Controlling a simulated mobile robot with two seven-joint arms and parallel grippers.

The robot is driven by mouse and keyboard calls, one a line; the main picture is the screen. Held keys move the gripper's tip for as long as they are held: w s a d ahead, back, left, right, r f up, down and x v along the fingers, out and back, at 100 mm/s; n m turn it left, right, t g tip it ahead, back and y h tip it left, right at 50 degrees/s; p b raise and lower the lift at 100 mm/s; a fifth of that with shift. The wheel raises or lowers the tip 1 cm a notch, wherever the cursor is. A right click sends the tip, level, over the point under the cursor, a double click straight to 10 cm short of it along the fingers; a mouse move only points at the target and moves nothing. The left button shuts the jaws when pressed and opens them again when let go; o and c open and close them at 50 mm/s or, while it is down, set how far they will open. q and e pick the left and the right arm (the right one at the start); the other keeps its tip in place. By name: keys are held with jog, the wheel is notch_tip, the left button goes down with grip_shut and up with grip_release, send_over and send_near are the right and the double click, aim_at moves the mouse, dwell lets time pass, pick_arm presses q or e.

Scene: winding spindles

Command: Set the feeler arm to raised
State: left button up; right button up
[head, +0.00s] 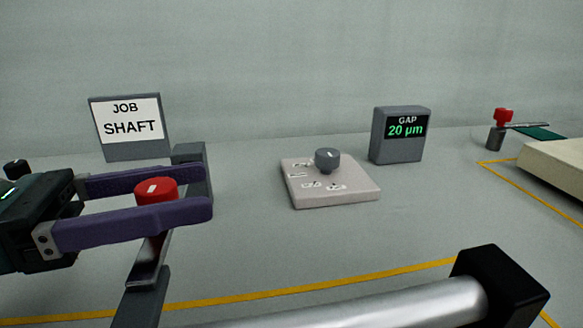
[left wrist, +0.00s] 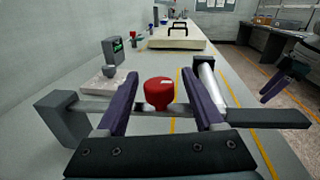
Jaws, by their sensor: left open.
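A red knob (head: 155,190) stands on a metal bar (head: 147,272), which I take to be the feeler arm. In the left wrist view the red knob (left wrist: 158,92) sits on the bar, which runs across from a grey block (left wrist: 62,120). The bar looks roughly level there. My left gripper (head: 205,195) is open, with its purple fingers on either side of the knob; whether they touch it I cannot tell. A purple finger, seemingly of my right gripper (left wrist: 278,85), shows at the right of the left wrist view; its opening is unclear.
A silver cylinder (head: 380,308) with a black end lies close in front. A selector plate (head: 345,198) with a grey knob, a gap display (head: 400,140) reading 20 µm and a JOB SHAFT sign (head: 127,124) stand behind. Another red-topped post (head: 496,138) is at far right.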

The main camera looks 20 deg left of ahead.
pick_arm(q)
jog(key=shift+x, duration=1)
jog(key=shift+c, duration=0.3)
grip_shut()
dwell(0.4)
